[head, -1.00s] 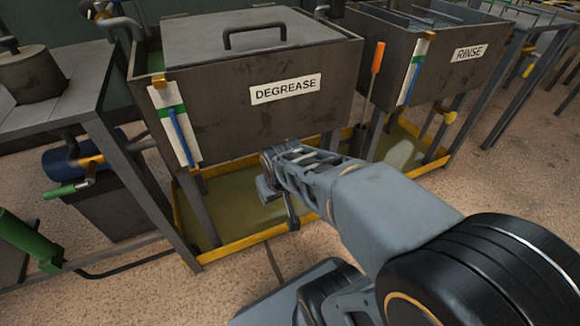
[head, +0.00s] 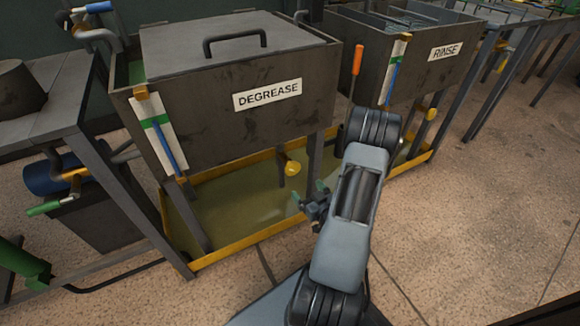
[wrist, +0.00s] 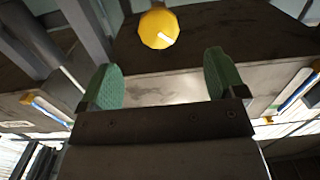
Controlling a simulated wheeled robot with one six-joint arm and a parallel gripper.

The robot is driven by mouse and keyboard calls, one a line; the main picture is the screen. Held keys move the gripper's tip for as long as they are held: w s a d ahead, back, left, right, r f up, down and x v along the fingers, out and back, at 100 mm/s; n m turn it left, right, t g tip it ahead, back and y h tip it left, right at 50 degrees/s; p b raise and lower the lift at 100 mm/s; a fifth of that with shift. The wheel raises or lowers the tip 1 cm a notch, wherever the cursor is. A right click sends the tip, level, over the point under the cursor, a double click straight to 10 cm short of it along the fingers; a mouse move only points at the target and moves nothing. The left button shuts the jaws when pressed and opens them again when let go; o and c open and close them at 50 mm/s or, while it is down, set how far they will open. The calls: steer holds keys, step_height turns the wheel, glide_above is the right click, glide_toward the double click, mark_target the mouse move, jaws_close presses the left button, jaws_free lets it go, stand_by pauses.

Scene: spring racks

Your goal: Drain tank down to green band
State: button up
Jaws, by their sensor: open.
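The grey DEGREASE tank (head: 215,120) stands under a closed lid. Its white gauge board (head: 165,150) has a green band (head: 155,121) and a blue column (head: 168,150); the column runs below the band, and its exact top is too small to tell. A yellow valve knob (head: 292,168) sticks out under the tank's right front. In the wrist view the knob (wrist: 159,27), with a white mark, is ahead between and beyond the green fingertips, apart from them. My gripper (head: 309,192) is open and empty, just right of and below the knob in the head view (wrist: 162,65).
A yellow-rimmed drip tray (head: 225,250) lies under the tanks. The RINSE tank (head: 415,78), with its own gauge and yellow knob (head: 430,114), stands right. An orange-handled tool (head: 357,60) stands between the tanks. A bench with green-handled fittings (head: 45,208) is left.

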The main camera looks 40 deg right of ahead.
mark_target(294, 171)
steer(key=shift+m+t, duration=0.3)
steer(key=w+b, duration=0.1)
steer(key=w, duration=0.3)
steer(key=w+d, duration=0.1)
steer(key=w, duration=0.3)
steer(key=w+d+b, duration=0.1)
steer(key=w, duration=0.3)
steer(key=shift+w+r+b, duration=0.1)
steer(key=shift+w+b, duration=0.2)
steer(key=shift+w, duration=0.1)
steer(key=c, duration=0.9)
